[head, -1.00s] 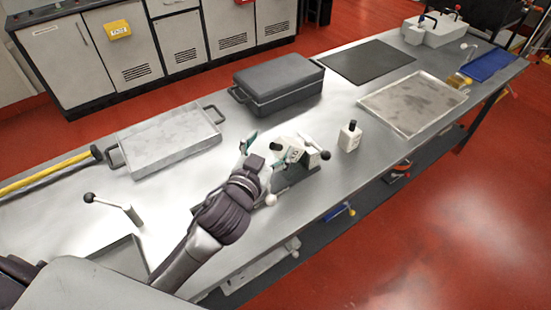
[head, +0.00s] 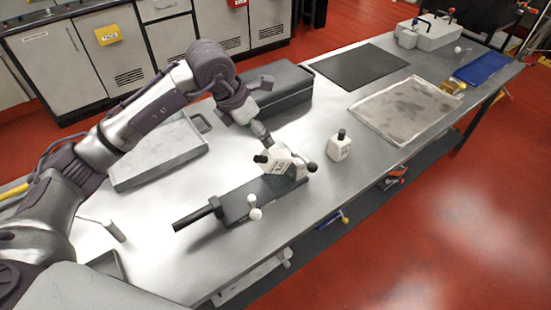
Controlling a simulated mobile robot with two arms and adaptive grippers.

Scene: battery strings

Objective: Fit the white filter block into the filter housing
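A white block (head: 276,161) with dark markings and a black knob sits tilted at the far end of a dark grey rail-like fixture (head: 236,204), which may be the filter housing. A similar white block (head: 339,149) with a black top stands upright on the bench to the right, apart from the fixture. I cannot tell which is the filter block. My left gripper (head: 266,141) points down at the tilted block from above and behind. Its fingertips are at or against the block and partly hidden, so their grip is unclear. My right gripper is out of view.
A white ball-ended lever (head: 254,206) stands at the fixture's near side. A dark grey case (head: 284,98) and a pale handled tray (head: 160,160) lie behind. A shallow metal tray (head: 372,122) and black mat (head: 345,57) lie to the right. The bench front is mostly clear.

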